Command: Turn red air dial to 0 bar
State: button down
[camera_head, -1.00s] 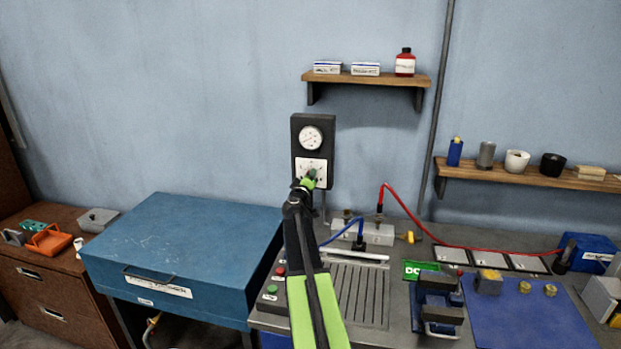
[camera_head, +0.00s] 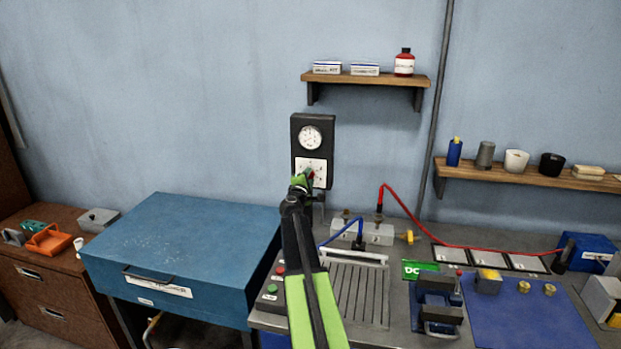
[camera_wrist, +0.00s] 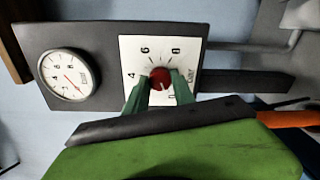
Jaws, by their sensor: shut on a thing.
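The red air dial (camera_wrist: 160,79) is a small round knob on a white square scale plate (camera_head: 303,165), with the digits 4, 6 and 8 readable in the wrist view. A pale mark on the knob points toward the bottom of the wrist view; the print there is partly hidden by my finger. My gripper (camera_wrist: 159,88) is shut on the dial, one green finger on each side. In the head view my gripper (camera_head: 309,176) covers part of the plate. A round white pressure gauge (camera_wrist: 66,75) sits on the same dark panel (camera_head: 324,131); its exact reading is unclear.
The panel is mounted on the blue wall. Below are a grooved bench plate (camera_head: 356,290), grey fittings (camera_head: 376,232) with blue and red hoses, and a blue case (camera_head: 185,250) at left. A wooden shelf (camera_head: 366,79) hangs up right. The wall left of the panel is clear.

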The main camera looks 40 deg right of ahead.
jog(key=shift+w+a+n, duration=0.1)
jog(key=shift+a+n, duration=0.05)
jog(key=shift+n, duration=0.35)
jog(key=c, duration=1.1)
grip_release()
jog(key=shift+w, duration=0.1)
jog(key=shift+o, duration=0.2)
jog(key=v, duration=1.7)
jog(key=shift+p, duration=0.3)
jog(key=shift+a, duration=0.15)
